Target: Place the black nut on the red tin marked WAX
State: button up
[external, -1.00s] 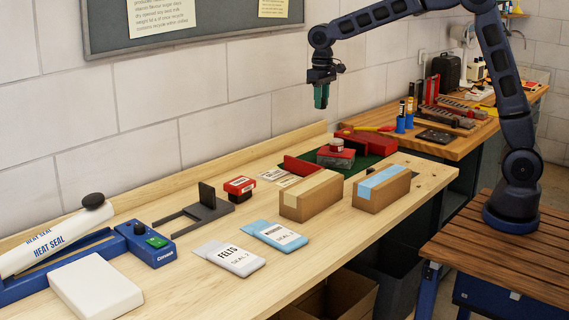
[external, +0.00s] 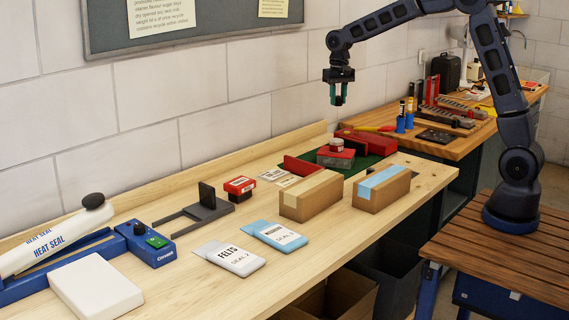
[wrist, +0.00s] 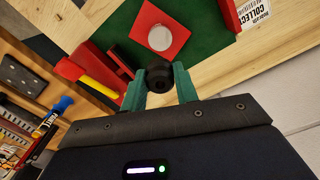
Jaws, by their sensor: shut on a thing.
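My gripper (external: 339,99) has green fingers and hangs above the far end of the bench. In the wrist view its fingers (wrist: 159,88) are shut on the black nut (wrist: 158,77), a dark round piece with a hole. A small round tin (external: 337,144) with a pale top and reddish side stands on a red-topped grey block (external: 335,159). In the wrist view the tin's pale round top (wrist: 160,37) lies beyond the nut, on a red square. The nut is held apart from the tin, well above it. No WAX lettering is legible on the tin.
A green mat (external: 372,162) lies under the block. Red pieces (external: 365,141) lie behind and a red upright plate (external: 302,166) stands left of it. Two cardboard boxes (external: 312,195) stand in front. A red box (external: 239,186) sits farther left. The air around my gripper is clear.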

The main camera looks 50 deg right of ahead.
aim_at(337, 140)
notch_tip(337, 140, down, 13)
jog(key=shift+f, duration=0.15)
dwell(0.4)
jog(key=shift+f, duration=0.1)
jog(key=o, duration=0.9)
jog(key=shift+o, duration=0.2)
